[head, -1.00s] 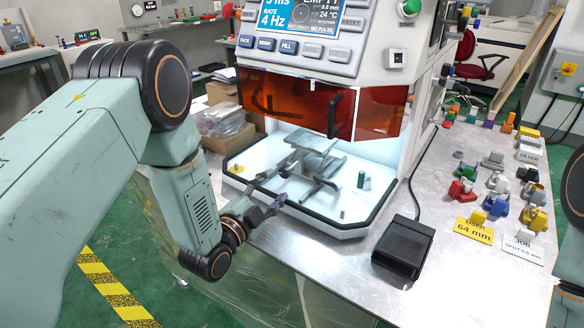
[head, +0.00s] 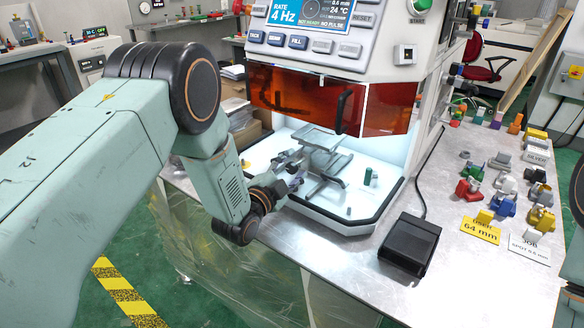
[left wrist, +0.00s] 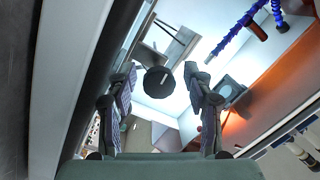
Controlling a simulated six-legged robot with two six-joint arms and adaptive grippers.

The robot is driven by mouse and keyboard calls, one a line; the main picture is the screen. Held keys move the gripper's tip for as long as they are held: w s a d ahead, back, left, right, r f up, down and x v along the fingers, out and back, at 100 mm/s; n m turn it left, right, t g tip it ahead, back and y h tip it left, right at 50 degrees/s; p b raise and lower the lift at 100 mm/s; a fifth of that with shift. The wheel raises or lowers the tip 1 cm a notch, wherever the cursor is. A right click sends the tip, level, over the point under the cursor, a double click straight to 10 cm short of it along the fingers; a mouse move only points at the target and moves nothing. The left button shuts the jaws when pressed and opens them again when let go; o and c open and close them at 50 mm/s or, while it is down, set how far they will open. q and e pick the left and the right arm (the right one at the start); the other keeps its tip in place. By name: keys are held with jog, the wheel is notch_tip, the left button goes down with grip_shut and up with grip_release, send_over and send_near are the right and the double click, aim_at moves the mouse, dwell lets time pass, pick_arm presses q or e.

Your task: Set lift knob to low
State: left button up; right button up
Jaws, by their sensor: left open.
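The lift (head: 322,150), a grey metal platform on a stand, is in the bright open chamber of the machine. In the left wrist view a round dark knob (left wrist: 158,82) with a small white mark shows between my two fingers, in front of the grey platform (left wrist: 178,46). My left gripper (head: 293,172) is open at the left side of the lift, over the chamber's front edge. The fingers stand on both sides of the knob, and no contact is visible. In the head view the gripper hides the knob. My right gripper is out of view.
An orange shield (head: 300,98) hangs above the chamber opening. A small green cylinder (head: 368,176) stands on the chamber floor (head: 345,205). A black pedal box (head: 408,243) sits on the bench, with several coloured parts and a yellow label (head: 480,230) to the right.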

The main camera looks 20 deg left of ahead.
pick_arm(q)
jog(key=shift+w+f, duration=0.2)
jog(key=shift+w, duration=0.05)
jog(key=shift+c, duration=0.9)
jog(key=shift+s+a+r, duration=0.1)
jog(key=shift+s+r, duration=0.1)
jog(key=shift+s, duration=0.05)
jog(key=c, duration=0.5)
jog(key=shift+w, duration=0.1)
grip_shut()
